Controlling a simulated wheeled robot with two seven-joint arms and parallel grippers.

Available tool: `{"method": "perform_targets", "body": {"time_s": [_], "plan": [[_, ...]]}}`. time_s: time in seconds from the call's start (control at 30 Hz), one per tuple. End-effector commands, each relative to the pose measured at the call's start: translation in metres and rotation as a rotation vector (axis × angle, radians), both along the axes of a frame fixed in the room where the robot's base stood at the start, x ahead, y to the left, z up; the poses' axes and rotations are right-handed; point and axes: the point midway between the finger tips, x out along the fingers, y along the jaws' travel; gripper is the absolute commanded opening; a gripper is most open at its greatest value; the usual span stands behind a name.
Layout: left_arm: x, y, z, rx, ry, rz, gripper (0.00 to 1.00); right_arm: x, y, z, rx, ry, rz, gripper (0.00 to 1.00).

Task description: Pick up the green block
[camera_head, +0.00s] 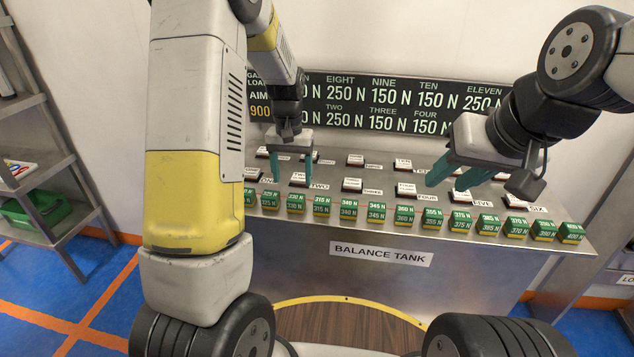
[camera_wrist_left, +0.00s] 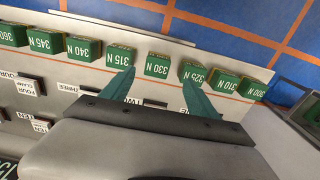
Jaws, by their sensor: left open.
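Several green blocks with yellow lower parts and white newton labels stand in a row along the front of the metal table; which one is meant cannot be told. One is the 330 N green block (camera_head: 295,203). My left gripper (camera_head: 291,182) is open and empty, above the table behind that part of the row. In the left wrist view, its fingertips (camera_wrist_left: 158,78) point toward the 330 N block (camera_wrist_left: 157,66), which shows between and just beyond them. My right gripper (camera_head: 455,182) is open and empty, above the table farther right.
The table (camera_head: 300,270) carries a "BALANCE TANK" label (camera_head: 381,254). Several dark pads (camera_head: 352,185) with name labels lie behind the blocks. A black board (camera_head: 380,103) with load figures is at the back. A shelf (camera_head: 50,165) with a green bin (camera_head: 48,212) stands left.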

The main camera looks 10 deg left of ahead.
Motion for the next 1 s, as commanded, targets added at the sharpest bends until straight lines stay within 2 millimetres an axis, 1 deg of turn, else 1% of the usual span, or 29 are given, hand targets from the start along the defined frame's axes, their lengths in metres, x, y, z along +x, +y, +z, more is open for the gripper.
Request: {"method": "perform_targets", "body": {"time_s": [0.03,0.13,0.37,0.63,0.73,0.97,1.0], "plan": [[0.002,0.001,-0.006,0.006,0.008,-0.001,0.69,0.000,0.000,0.000,0.000,0.000,0.000,0.36],[0.003,0.001,-0.014,0.009,0.013,-0.001,0.69,0.000,0.000,0.000,0.000,0.000,0.000,0.36],[0.002,0.000,-0.040,0.009,0.014,-0.002,0.69,0.000,0.000,0.000,0.000,0.000,0.000,0.36],[-0.001,-0.003,-0.078,0.008,0.014,0.000,0.69,0.000,0.000,0.000,0.000,0.000,0.000,0.36],[-0.001,-0.003,-0.085,0.008,0.012,0.000,0.69,0.000,0.000,0.000,0.000,0.000,0.000,0.36],[-0.001,-0.003,-0.086,0.008,0.011,-0.001,0.69,0.000,0.000,0.000,0.000,0.000,0.000,0.36],[-0.001,-0.003,-0.086,0.008,0.011,-0.001,0.63,0.000,0.000,0.000,0.000,0.000,0.000,0.36]]}}
